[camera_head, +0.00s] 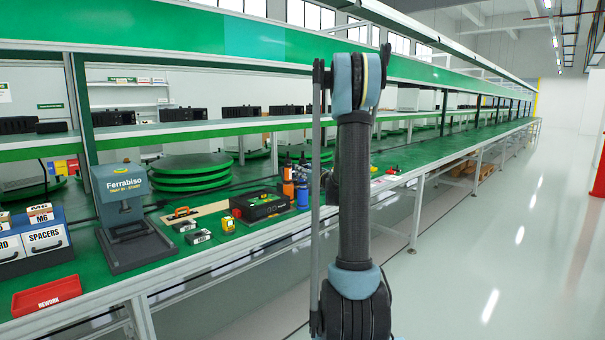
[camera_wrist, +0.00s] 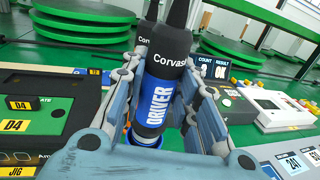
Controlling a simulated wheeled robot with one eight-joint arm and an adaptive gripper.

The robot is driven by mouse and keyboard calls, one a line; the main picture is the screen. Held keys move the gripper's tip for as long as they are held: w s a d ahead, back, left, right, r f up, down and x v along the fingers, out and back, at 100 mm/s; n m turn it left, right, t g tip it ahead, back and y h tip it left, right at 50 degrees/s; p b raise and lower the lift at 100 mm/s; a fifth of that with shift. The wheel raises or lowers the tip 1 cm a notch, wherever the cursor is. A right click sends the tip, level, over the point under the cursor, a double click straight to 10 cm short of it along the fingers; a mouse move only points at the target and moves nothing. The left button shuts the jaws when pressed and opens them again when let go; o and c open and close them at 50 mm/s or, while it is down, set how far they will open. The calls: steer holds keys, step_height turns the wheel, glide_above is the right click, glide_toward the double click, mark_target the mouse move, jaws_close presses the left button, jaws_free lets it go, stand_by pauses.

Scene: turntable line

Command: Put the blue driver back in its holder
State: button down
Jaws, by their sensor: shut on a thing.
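The blue driver (camera_wrist: 156,100) has a black upper part and a blue band lettered DRIVER. In the wrist view it stands roughly upright, slightly tilted in the picture, between the two fingers of my gripper (camera_wrist: 160,88), which is shut on it. A blue ring (camera_wrist: 131,139) shows at its lower end; I cannot tell whether the driver sits inside it or above it. A second black-topped tool (camera_wrist: 144,34) stands close behind.
A black box with a red knob (camera_head: 258,205) stands left of the drivers on the green bench (camera_head: 170,263). A label-bearing D4 block (camera_wrist: 22,114) and a white device (camera_wrist: 272,108) flank the gripper. Stacked green discs (camera_head: 190,172) stand behind.

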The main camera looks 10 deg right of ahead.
steer(key=shift+f, duration=0.6)
steer(key=c, duration=1.2)
jaws_free()
steer(key=shift+o, duration=0.2)
steer(key=v, duration=1.2)
steer(key=shift+f, duration=0.1)
